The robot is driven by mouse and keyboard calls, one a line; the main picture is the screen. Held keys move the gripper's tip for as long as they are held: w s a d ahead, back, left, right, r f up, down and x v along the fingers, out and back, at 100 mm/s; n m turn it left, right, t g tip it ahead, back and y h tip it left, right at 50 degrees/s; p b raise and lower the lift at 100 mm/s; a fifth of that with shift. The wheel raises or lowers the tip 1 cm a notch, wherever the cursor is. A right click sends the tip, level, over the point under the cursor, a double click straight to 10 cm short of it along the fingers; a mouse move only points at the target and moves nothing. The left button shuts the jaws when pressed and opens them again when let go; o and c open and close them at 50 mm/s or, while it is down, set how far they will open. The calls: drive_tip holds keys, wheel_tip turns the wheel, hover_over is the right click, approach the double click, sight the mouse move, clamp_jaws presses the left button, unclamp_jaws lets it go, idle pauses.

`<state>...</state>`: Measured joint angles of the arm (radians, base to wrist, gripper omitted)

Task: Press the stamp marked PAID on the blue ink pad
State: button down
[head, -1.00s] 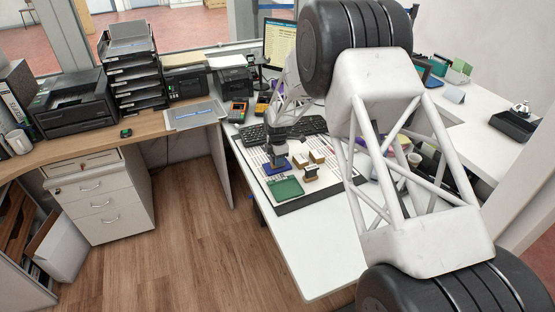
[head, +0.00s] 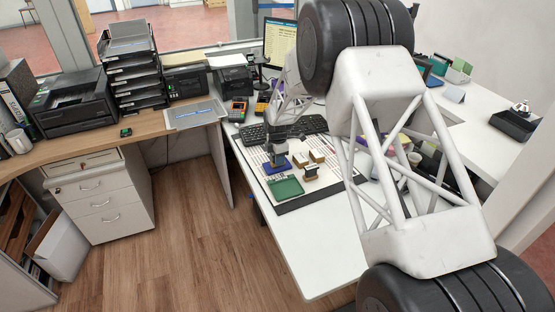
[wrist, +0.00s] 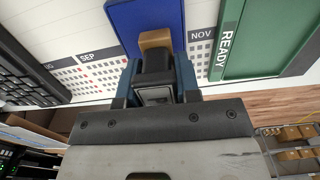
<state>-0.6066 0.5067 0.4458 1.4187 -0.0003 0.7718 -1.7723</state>
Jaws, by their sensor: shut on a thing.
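My gripper (wrist: 157,76) is shut on a stamp (wrist: 155,39) with a dark grip and a light wooden block. In the wrist view the block is in front of the blue ink pad (wrist: 145,14). I cannot tell whether its face touches the pad.
The green READY tray (head: 286,188) lies in front of the pad; it also shows in the wrist view (wrist: 262,40). Other wooden stamps (head: 302,162) stand just right on the calendar mat (head: 335,180). A keyboard (head: 312,125) lies behind. The white desk front (head: 310,245) is clear.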

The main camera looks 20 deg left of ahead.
drive_tip(key=shift+r, duration=2.65)
